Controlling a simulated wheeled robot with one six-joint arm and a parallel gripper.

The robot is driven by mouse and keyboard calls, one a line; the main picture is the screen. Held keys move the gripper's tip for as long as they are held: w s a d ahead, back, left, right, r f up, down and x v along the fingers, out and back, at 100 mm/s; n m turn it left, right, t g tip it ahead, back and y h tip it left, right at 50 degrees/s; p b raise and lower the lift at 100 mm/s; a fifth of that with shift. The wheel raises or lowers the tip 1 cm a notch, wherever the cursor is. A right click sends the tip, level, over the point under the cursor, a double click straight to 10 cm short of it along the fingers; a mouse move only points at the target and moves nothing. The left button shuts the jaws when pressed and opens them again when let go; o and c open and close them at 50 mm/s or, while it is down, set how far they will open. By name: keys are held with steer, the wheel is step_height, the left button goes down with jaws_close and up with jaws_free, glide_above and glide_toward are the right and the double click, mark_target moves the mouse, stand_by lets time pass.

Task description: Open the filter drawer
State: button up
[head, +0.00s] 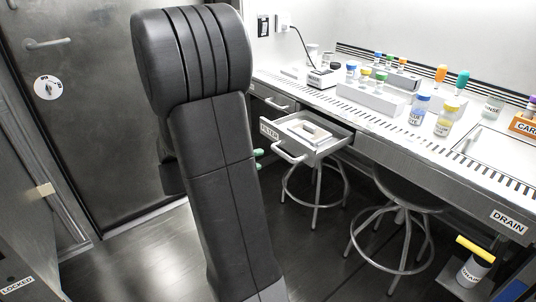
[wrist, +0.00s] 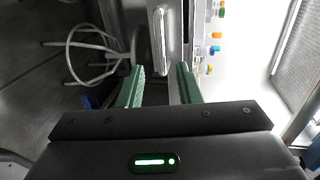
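The filter drawer (head: 334,141), with a FILTER label on its front, stands pulled out from under the bench. A pale block-like item lies inside it. Its bar handle (head: 290,158) is on the front and also shows in the wrist view (wrist: 159,42), lined up with the gap between my fingers. My gripper (head: 258,159) is just left of the handle, partly hidden by my arm. In the wrist view my gripper (wrist: 160,88) has its two green fingers apart with nothing between their tips; the handle appears beyond them, apart from them.
Another closed drawer (head: 270,98) sits left of the filter drawer. Two round stools (head: 316,190) (head: 398,190) stand under the bench. The bench top (head: 375,122) holds bottles, racks and a small device. Floor lies open below.

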mark_target(280, 154)
steer(key=v, duration=0.3)
steer(key=shift+s, duration=0.1)
steer(key=b+x, duration=0.2)
steer(key=x, duration=1.1)
steer(key=shift+w+d, duration=0.3)
